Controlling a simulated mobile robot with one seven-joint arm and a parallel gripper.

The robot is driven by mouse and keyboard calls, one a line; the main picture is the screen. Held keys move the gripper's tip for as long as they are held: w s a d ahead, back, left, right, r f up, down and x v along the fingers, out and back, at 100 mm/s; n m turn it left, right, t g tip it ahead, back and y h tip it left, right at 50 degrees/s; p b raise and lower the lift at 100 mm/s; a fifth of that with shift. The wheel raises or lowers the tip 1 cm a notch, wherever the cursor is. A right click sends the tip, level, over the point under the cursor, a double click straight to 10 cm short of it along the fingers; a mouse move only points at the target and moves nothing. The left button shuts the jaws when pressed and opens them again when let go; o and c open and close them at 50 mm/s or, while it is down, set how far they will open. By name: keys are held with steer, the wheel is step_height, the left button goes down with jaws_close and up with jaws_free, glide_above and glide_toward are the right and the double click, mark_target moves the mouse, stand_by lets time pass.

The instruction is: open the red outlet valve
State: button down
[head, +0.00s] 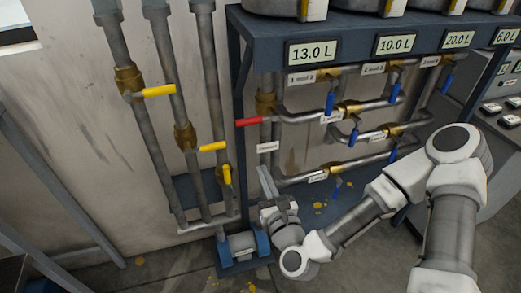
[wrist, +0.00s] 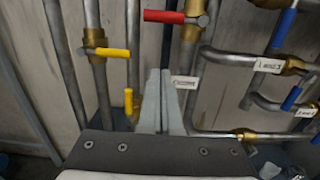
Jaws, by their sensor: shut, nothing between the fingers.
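The red valve handle (head: 249,122) points sideways to the left from a brass valve body (head: 266,104) on a vertical grey pipe under the blue rack. In the wrist view the red handle (wrist: 165,16) is at the top, left of its brass body (wrist: 191,31). My gripper (head: 267,182) is below the red handle in the head view, pointing up, clear of it. In the wrist view my gripper (wrist: 159,73) has its two fingers together and empty, below the handle. A white label (head: 268,147) is on the pipe under the valve; its text is unreadable.
Yellow-handled valves (head: 159,91) sit on vertical pipes at left. Blue-handled valves (head: 330,104) sit on horizontal pipes at right. Displays such as 13.0 L (head: 313,52) line the rack's edge (head: 262,37). A pump (head: 241,245) stands on the floor below.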

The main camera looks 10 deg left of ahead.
mark_target(256, 120)
steer(key=w+a+r+b, duration=0.2)
steer(key=w+a+r, duration=0.2)
steer(key=w, duration=0.5)
steer(key=shift+a+r, duration=0.2)
steer(key=shift+a, duration=0.6)
